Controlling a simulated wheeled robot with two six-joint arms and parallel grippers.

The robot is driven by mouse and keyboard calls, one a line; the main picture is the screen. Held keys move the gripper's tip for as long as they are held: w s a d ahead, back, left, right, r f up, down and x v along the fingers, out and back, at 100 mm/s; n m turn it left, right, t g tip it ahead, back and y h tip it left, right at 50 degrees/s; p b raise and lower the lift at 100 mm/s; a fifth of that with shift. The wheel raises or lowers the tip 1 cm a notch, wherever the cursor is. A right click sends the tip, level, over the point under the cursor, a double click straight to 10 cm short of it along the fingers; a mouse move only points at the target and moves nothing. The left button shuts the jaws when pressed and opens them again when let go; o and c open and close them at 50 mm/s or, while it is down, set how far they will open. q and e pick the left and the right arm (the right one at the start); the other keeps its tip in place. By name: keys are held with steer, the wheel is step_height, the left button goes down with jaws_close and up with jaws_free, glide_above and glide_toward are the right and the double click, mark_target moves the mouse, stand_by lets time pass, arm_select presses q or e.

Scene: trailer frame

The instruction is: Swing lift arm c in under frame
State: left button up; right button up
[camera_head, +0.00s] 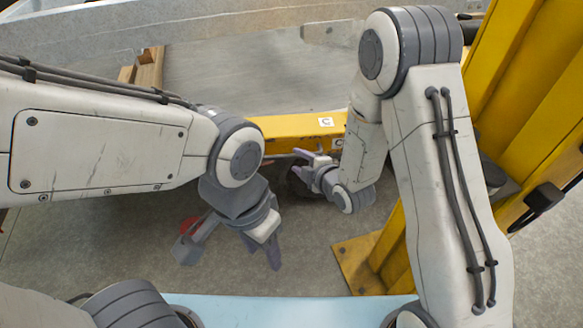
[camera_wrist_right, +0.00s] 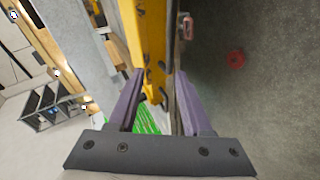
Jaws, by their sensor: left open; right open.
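Lift arm c (camera_head: 290,128) is a yellow beam with a white label "C". In the head view it runs leftward from behind my right arm, below the trailer frame (camera_head: 200,32). In the right wrist view the yellow arm (camera_wrist_right: 152,40) lies between my right gripper's fingers, which are apart. My right gripper (camera_head: 305,165) is open close to the arm's near side, below the label; contact cannot be told. My left gripper (camera_head: 262,250) is open and empty, low over the floor, apart from the arm. My left forearm hides the lift arm's far left part.
A yellow lift post (camera_head: 520,80) stands at right, with its base plate (camera_head: 350,262) on the floor. A red round object (camera_head: 190,224) lies behind my left gripper. Wooden blocks (camera_head: 148,70) stand at upper left.

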steer(key=n+t+b, duration=0.2)
glide_toward(293, 157)
steer(key=f, duration=0.1)
steer(key=w+t+y, duration=0.1)
arm_select(q)
step_height(293, 157, down, 3)
steer(key=shift+p, duration=0.3)
arm_select(e)
steer(key=x, duration=1)
steer(key=shift+w+a+f, duration=0.1)
steer(key=shift+w+f, duration=0.05)
steer(key=shift+f, duration=0.05)
jaws_close()
stand_by(0.3)
